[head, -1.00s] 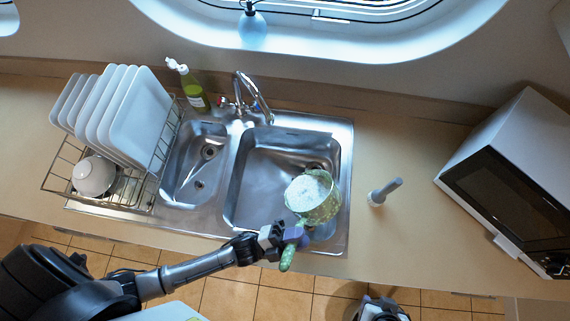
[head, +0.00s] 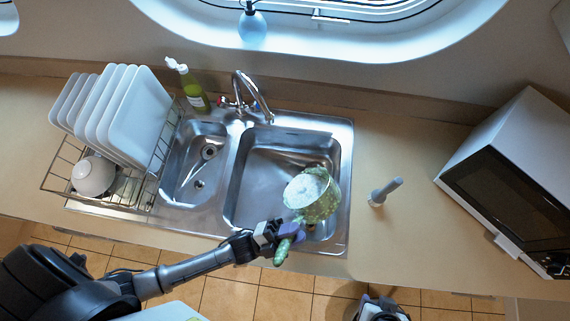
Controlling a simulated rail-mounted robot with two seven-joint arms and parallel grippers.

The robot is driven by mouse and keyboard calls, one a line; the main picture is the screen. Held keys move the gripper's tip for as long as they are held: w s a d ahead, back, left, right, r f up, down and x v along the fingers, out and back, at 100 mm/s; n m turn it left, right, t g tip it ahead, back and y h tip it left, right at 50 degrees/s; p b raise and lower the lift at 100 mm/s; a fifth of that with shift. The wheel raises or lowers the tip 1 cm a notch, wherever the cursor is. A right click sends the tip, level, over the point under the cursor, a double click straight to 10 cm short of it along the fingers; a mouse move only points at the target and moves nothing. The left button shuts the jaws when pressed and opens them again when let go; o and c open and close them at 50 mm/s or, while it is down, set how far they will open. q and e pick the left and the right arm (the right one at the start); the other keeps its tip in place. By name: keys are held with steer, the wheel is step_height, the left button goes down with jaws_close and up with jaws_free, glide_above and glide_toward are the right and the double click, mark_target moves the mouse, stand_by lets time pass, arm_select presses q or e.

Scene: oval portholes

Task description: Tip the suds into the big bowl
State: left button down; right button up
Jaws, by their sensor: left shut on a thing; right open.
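A green speckled pan (head: 321,207) with white suds (head: 305,189) in it is over the right part of the big sink bowl (head: 262,180). The pan is tilted, its mouth turned toward the left, with the suds still inside the rim. My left gripper (head: 290,232) is shut on the pan's green handle (head: 283,251) at the sink's front edge. No suds show on the bare floor of the big bowl. My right gripper (head: 379,311) is at the bottom edge of the view, open, partly cut off and away from the pan.
The small sink bowl (head: 190,165) lies left of the big one. The tap (head: 250,92) and a green soap bottle (head: 192,90) stand behind. A dish rack (head: 65,180) with plates and a white bowl is left. A grey upright post (head: 385,191) and a microwave (head: 510,190) are right.

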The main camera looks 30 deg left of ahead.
arm_select(q)
steer(key=shift+w+a+r+n+t, duration=0.1)
steer(key=shift+a+r+n+t, duration=0.2)
steer(key=shift+a+r+n, duration=0.15)
steer(key=shift+w+a+r+n+t+y, duration=0.1)
steer(key=shift+a+r+n+t+y, duration=0.2)
steer(key=shift+a+r+n+t, duration=0.3)
steer(key=shift+w+a+f+n+t+y+b, duration=0.1)
steer(key=shift+a+f+n+t+y+b, duration=0.1)
steer(key=shift+a+n+t+b, duration=0.5)
steer(key=shift+w+a+f+n+t+y+b, duration=0.1)
steer(key=shift+a+n+t+y+b, duration=0.3)
steer(key=shift+n, duration=0.45)
steer(key=shift+w+a+r+n+t+y, duration=0.2)
steer(key=shift+a+n+t+y, duration=0.25)
steer(key=shift+n+t, duration=0.4)
steer(key=shift+a+r+n+t+y, duration=0.3)
steer(key=shift+a+n+t+y, duration=0.25)
steer(key=shift+n, duration=0.3)
steer(key=w+a+n+t+y+b, duration=0.1)
steer(key=a+n+t+y, duration=0.3)
steer(key=a+n+y, duration=0.3)
steer(key=shift+w+r+n+y, duration=0.3)
steer(key=shift+n+y, duration=0.5)
steer(key=shift+n, duration=0.8)
steer(key=shift+a+n+y, duration=0.25)
steer(key=shift+n+y, duration=0.05)
